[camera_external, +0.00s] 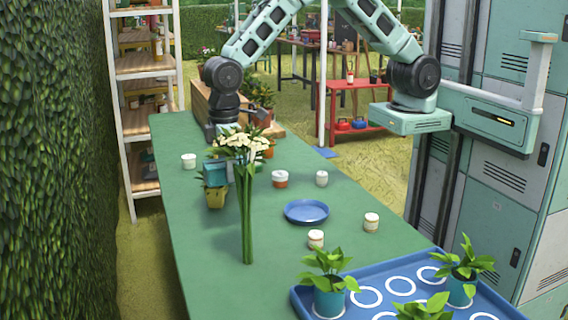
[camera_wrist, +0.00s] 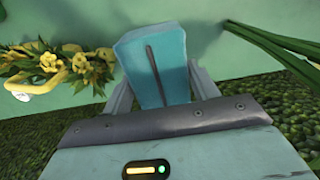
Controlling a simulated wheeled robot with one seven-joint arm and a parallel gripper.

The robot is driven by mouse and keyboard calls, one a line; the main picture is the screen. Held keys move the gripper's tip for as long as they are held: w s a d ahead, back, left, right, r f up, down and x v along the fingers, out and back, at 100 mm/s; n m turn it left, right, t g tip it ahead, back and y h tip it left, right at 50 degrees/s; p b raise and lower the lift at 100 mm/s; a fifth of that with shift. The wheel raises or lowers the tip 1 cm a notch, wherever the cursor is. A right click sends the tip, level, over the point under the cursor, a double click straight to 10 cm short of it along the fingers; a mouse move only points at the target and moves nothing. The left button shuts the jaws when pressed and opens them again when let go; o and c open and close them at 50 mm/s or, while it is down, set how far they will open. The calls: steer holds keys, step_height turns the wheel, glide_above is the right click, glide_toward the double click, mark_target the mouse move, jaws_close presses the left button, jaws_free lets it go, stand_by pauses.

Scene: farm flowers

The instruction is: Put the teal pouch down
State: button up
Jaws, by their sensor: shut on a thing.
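The teal pouch (camera_wrist: 155,62) stands between the two fingers of my gripper (camera_wrist: 162,90) in the wrist view, with a dark line down its face. My gripper is shut on it. In the external view my gripper (camera_external: 222,130) is over the far left part of the green table (camera_external: 200,270), partly hidden by white flowers. I cannot tell whether the pouch touches the table.
Tall white flowers (camera_external: 246,200) stand close on the right. Yellow flowers (camera_wrist: 60,62) are left of the pouch in the wrist view. Several small jars (camera_external: 280,179), a blue dish (camera_external: 306,211) and a blue tray (camera_external: 300,297) with potted plants are on the table. The near left table is clear.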

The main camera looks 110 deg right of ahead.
mark_target(231, 228)
step_height(231, 228, down, 13)
steer(key=shift+f+p, duration=0.1)
steer(key=shift+p, duration=0.55)
steer(key=shift+f, duration=0.1)
steer(key=o, duration=1.1)
